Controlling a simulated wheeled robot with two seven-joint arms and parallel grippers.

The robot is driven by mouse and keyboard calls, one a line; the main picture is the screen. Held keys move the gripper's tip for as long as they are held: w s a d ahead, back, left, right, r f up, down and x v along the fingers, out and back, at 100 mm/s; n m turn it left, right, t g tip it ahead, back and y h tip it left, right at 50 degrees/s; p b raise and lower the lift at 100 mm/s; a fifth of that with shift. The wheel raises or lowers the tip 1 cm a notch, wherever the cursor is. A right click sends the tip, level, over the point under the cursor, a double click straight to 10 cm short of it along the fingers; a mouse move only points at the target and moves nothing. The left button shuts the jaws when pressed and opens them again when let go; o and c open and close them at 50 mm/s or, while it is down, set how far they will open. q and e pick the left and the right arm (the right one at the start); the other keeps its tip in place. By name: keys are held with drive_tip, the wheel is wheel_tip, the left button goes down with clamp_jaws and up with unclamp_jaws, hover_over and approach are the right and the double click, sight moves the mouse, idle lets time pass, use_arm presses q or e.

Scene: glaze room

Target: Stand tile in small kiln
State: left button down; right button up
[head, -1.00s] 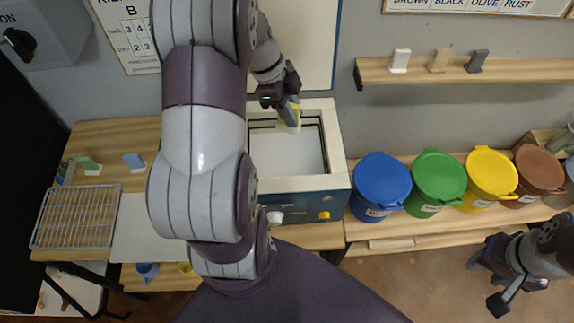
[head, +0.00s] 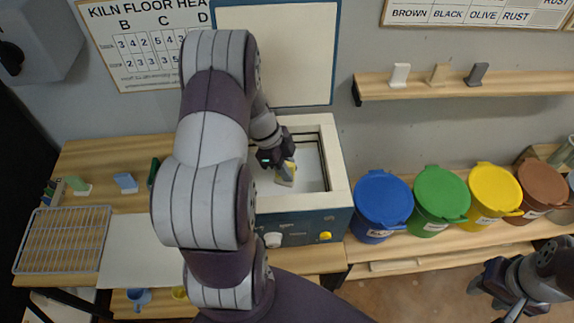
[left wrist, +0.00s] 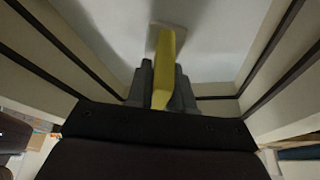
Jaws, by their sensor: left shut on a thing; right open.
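The small kiln (head: 335,190) is an open-topped box with a cream rim and a dark blue front, and its white floor shows. My left gripper (head: 285,168) reaches down inside it, shut on a yellow tile (head: 288,178). In the left wrist view the yellow tile (left wrist: 166,60) stands between the two fingers (left wrist: 160,85), with a pale foot at its far end close to the kiln floor. I cannot tell whether that foot touches the floor. My right gripper (head: 497,290) is open and empty at the lower right, away from the kiln.
Blue (head: 382,205), green (head: 439,200), yellow (head: 490,190) and brown (head: 541,187) lidded buckets stand right of the kiln. A wire rack (head: 62,240) and small green (head: 78,186) and blue (head: 125,182) tiles are at left. A wall shelf (head: 450,85) holds three tiles.

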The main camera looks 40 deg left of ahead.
use_arm(q)
drive_tip(key=shift+f+b, duration=0.15)
drive_tip(key=shift+b, duration=0.15)
drive_tip(key=c, duration=1)
unclamp_jaws()
